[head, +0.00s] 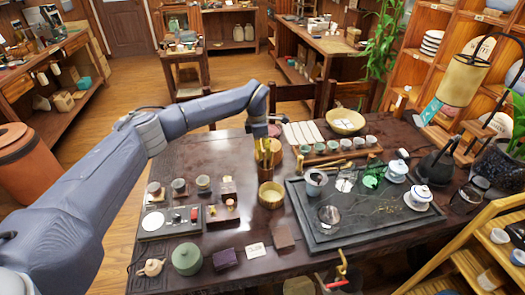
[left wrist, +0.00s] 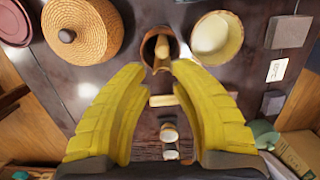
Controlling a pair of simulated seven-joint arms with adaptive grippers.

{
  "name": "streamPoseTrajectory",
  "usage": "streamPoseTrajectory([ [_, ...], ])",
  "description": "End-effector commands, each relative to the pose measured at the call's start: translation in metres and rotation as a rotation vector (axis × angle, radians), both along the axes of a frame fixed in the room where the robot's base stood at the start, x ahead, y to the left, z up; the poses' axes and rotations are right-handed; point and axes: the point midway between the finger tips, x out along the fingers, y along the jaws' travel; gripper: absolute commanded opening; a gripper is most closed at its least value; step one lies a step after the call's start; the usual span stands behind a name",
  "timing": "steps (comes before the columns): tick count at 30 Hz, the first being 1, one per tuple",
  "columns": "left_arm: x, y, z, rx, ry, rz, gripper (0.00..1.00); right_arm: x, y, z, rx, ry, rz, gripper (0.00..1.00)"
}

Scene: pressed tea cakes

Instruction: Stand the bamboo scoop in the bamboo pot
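My left gripper (head: 264,155) hangs over the table near the woven lidded basket, fingers pointing down. In the left wrist view its two yellow fingers (left wrist: 158,75) are spread with a gap between their tips. A reddish-brown round pot (left wrist: 149,48) lies just past the tips. A tan piece, which looks like the bamboo scoop (left wrist: 162,61), sticks up out of the pot's mouth between the fingertips, and neither finger clearly touches it. In the head view the fingers mostly hide pot and scoop.
The woven basket (left wrist: 80,28) and a pale round bowl (left wrist: 217,37) flank the pot closely. The bowl also shows in the head view (head: 271,195). A dark tea tray (head: 330,238) with cups lies right; a scale (head: 168,222) lies left. Bare table shows at back left.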

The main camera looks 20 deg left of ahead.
Motion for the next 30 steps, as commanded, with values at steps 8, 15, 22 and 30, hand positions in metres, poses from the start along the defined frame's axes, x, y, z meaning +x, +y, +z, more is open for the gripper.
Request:
streamPoseTrajectory([
  [8,0.0,0.0,0.0,0.0,0.0,0.0,0.32,0.0,-0.001,0.0,-0.001,0.001,0.001,1.0],
  [15,0.0,0.002,0.015,0.001,-0.003,-0.001,0.32,0.0,-0.002,0.0,-0.002,0.0,0.001,1.0],
  [22,-0.002,0.006,0.054,0.002,-0.005,0.0,0.32,0.0,-0.001,0.0,-0.001,0.001,0.0,1.0],
  [30,-0.005,0.01,0.095,0.001,-0.002,-0.001,0.32,0.0,-0.001,0.0,0.0,0.001,0.0,1.0],
])
